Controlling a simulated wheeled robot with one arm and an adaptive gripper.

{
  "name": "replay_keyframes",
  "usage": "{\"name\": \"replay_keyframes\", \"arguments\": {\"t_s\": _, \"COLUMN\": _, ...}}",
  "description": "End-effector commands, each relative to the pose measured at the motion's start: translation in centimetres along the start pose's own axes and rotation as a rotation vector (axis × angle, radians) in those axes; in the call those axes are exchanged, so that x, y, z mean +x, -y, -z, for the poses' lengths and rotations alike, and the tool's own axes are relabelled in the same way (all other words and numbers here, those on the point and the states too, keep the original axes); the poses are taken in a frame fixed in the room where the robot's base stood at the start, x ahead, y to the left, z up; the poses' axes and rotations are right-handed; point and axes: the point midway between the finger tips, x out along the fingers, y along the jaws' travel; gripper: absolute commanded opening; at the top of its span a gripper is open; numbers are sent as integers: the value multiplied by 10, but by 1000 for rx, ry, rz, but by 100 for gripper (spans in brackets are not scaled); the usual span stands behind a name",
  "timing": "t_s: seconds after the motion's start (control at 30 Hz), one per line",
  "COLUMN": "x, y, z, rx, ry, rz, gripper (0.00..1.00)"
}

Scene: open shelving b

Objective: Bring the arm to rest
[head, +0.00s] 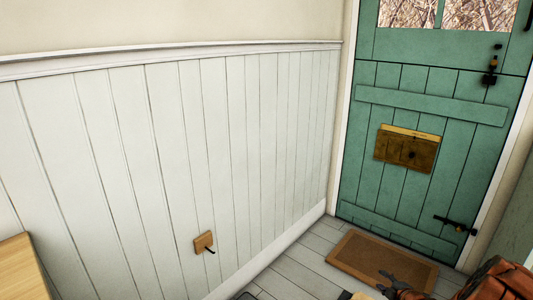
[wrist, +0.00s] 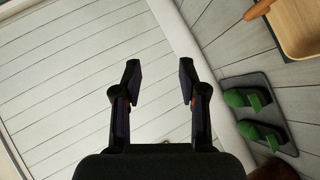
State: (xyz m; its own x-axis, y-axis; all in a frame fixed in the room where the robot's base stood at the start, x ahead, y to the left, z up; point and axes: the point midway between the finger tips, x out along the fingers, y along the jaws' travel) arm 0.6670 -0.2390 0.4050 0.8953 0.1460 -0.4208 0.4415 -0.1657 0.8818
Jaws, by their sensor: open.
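My gripper (wrist: 159,70) shows in the wrist view with its two dark fingers spread apart. Nothing is between them. Behind the fingers is white boarding, with a pale skirting strip (wrist: 180,40) running past the right finger. I cannot make out my gripper surely in the head view.
In the head view, a white panelled wall (head: 160,150) carries a wooden hook block (head: 203,242). A green door (head: 440,120) stands behind a brown doormat (head: 345,255). In the wrist view, green shoes (wrist: 262,135) rest on a dark tray, near a wooden tray (wrist: 305,30).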

Motion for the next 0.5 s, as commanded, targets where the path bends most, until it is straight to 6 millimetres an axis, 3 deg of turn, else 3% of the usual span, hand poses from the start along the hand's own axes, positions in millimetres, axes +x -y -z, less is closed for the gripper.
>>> {"name": "replay_keyframes", "arguments": {"t_s": 0.03, "x": -5, "y": -25, "z": 11, "rx": 17, "ry": 5, "rz": 20, "gripper": 42}}
{"name": "replay_keyframes", "arguments": {"t_s": 0.1, "x": -10, "y": -44, "z": 21, "rx": 48, "ry": 22, "rz": 58, "gripper": 42}}
{"name": "replay_keyframes", "arguments": {"t_s": 0.27, "x": -26, "y": -83, "z": 46, "rx": 129, "ry": 66, "rz": 141, "gripper": 42}}
{"name": "replay_keyframes", "arguments": {"t_s": 0.5, "x": -63, "y": -136, "z": 87, "rx": 252, "ry": 147, "rz": 260, "gripper": 42}}
